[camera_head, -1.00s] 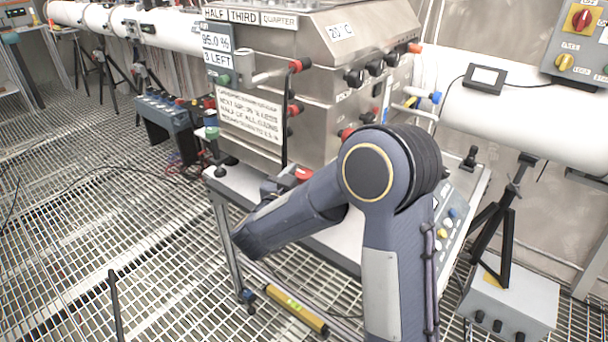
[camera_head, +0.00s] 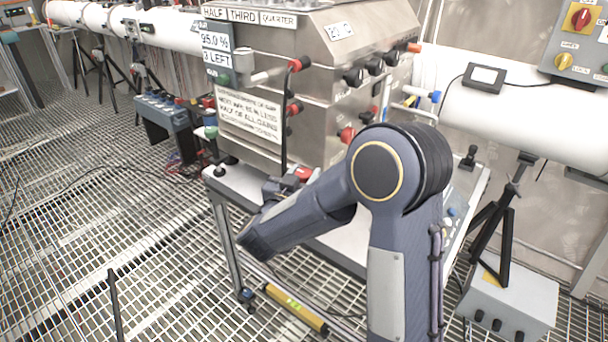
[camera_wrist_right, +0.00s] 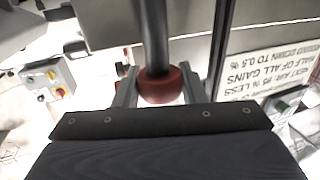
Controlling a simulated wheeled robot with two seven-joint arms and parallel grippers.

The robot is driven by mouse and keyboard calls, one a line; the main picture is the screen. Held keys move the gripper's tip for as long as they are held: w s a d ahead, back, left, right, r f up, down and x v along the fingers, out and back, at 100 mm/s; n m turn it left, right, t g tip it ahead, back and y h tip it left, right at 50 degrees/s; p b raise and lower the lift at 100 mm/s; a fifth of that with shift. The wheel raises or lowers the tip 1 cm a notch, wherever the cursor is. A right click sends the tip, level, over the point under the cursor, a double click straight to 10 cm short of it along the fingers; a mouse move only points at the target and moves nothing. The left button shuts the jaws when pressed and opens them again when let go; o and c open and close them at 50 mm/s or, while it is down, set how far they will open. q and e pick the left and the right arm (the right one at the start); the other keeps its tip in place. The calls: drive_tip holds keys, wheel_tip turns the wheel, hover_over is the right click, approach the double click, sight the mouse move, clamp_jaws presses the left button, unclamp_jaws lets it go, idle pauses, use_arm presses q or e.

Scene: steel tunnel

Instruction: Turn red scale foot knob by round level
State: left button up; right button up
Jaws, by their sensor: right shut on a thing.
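A red knob (camera_wrist_right: 160,88) on a dark upright rod sits between the two grey fingers of my right gripper (camera_wrist_right: 158,92) in the right wrist view. The gripper is shut on this knob. In the head view, red shows (camera_head: 303,173) at the platform's front, just past my right forearm, which hides most of the gripper (camera_head: 288,183). I cannot make out a round level. My left gripper is in neither view.
The steel box (camera_head: 330,105) with knobs and signs stands on a white platform (camera_head: 240,185). A yellow bar level (camera_head: 296,308) lies low near the grating floor. A black tripod (camera_head: 503,225) and grey box (camera_head: 512,300) stand at right.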

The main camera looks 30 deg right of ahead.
drive_tip(key=n+t+y, duration=0.2)
drive_tip(key=shift+f+t+b, duration=0.1)
drive_tip(key=shift+t+b, duration=0.2)
drive_tip(key=shift+n+t+y+b, duration=0.45)
drive_tip(key=shift+n+t+y, duration=0.3)
drive_tip(key=shift+y, duration=0.35)
drive_tip(key=n+t+y+b, duration=0.1)
drive_tip(key=n+y+b, duration=0.1)
drive_tip(key=y, duration=0.1)
drive_tip(key=shift+f+n+t+y, duration=0.1)
drive_tip(key=shift+n+t+y, duration=0.2)
drive_tip(key=shift+n+t, duration=0.05)
drive_tip(key=shift+n+t+y+b, duration=0.3)
drive_tip(key=shift+n+y+b, duration=0.2)
drive_tip(key=shift+y+b, duration=0.25)
drive_tip(key=o, duration=1)
drive_tip(key=shift+r, duration=0.2)
